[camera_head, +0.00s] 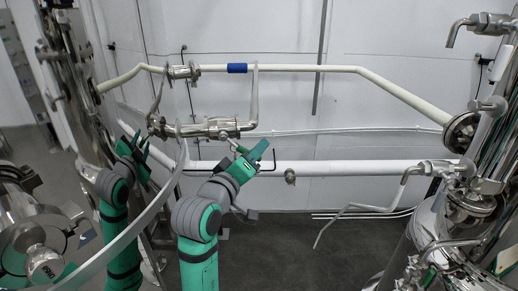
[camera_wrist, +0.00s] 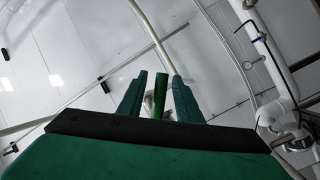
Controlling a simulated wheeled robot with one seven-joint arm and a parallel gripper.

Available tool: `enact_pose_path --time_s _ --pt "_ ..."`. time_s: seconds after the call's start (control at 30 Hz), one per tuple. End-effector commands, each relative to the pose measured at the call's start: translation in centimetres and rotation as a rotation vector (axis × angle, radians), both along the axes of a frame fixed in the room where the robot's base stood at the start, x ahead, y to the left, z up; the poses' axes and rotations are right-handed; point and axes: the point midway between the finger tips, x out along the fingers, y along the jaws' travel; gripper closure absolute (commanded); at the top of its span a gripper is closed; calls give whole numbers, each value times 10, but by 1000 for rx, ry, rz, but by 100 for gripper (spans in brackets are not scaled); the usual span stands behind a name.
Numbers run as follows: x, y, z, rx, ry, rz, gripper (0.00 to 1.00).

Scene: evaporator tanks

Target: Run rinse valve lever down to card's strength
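A valve (camera_head: 222,134) sits on the metal pipework near the wall, with a short green-tipped lever (camera_head: 237,145) pointing down and to the right. My gripper (camera_head: 258,150) is close beside the lever's right end. In the wrist view my gripper (camera_wrist: 158,92) is open. The green lever grip (camera_wrist: 160,98) stands between the two green fingers in the picture, with a visible gap on each side. I cannot tell how deep it lies between them. No card with a strength reading can be made out.
A white pipe with a blue band (camera_head: 237,68) runs above the valve. A thicker white pipe (camera_head: 340,168) runs below it. A shiny metal tank (camera_head: 427,235) with fittings stands at right. Metal equipment (camera_head: 35,230) and a curved pale tube crowd the left. Dark floor (camera_head: 290,255) is clear in the middle.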

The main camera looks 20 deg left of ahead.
Motion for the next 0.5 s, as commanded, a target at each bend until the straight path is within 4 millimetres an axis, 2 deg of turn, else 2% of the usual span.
enact_pose_path --time_s 0.2,0.5 --pt "21 -3 0 -1 0 0 68" --pt "25 -3 0 0 0 0 68"
